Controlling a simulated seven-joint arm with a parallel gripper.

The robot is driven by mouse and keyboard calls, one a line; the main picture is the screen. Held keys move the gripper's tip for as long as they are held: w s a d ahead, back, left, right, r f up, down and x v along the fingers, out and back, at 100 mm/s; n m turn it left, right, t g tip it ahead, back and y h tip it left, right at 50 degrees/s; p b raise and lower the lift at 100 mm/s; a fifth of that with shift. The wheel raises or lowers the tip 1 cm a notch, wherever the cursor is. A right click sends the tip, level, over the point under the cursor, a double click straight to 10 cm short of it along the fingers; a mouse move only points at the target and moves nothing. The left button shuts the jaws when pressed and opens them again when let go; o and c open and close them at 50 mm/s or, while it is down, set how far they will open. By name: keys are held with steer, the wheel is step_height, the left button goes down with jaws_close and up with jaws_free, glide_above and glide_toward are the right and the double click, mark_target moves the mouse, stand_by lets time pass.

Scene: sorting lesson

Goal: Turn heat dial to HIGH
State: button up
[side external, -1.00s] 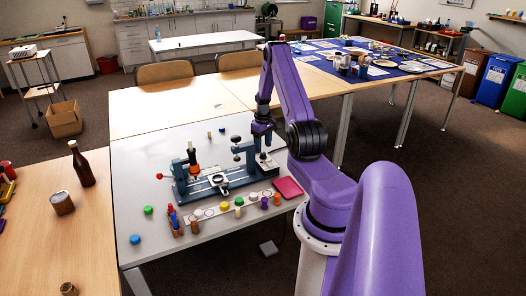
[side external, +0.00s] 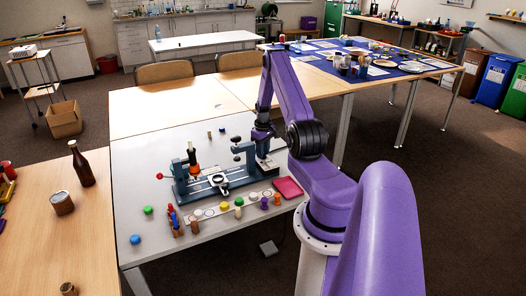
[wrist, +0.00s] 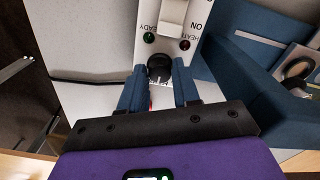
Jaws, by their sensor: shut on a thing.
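The heat dial (wrist: 160,66) is a small black round knob on a white panel (wrist: 143,45) in the wrist view. My gripper (wrist: 160,75) has its two blue fingers on either side of the dial and is shut on it. The fingers hide part of the dial's surroundings, and I cannot read its setting. In the side view my gripper (side external: 262,146) points down at the right end of the blue-grey bench machine (side external: 200,189). The dial is too small to make out there.

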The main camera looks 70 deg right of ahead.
steer(key=shift+m, duration=2.7)
steer(key=o, duration=1)
steer(key=shift+o, duration=0.2)
steer(key=shift+r, duration=0.1)
step_height(320, 180, up, 17)
steer(key=shift+r, duration=0.1)
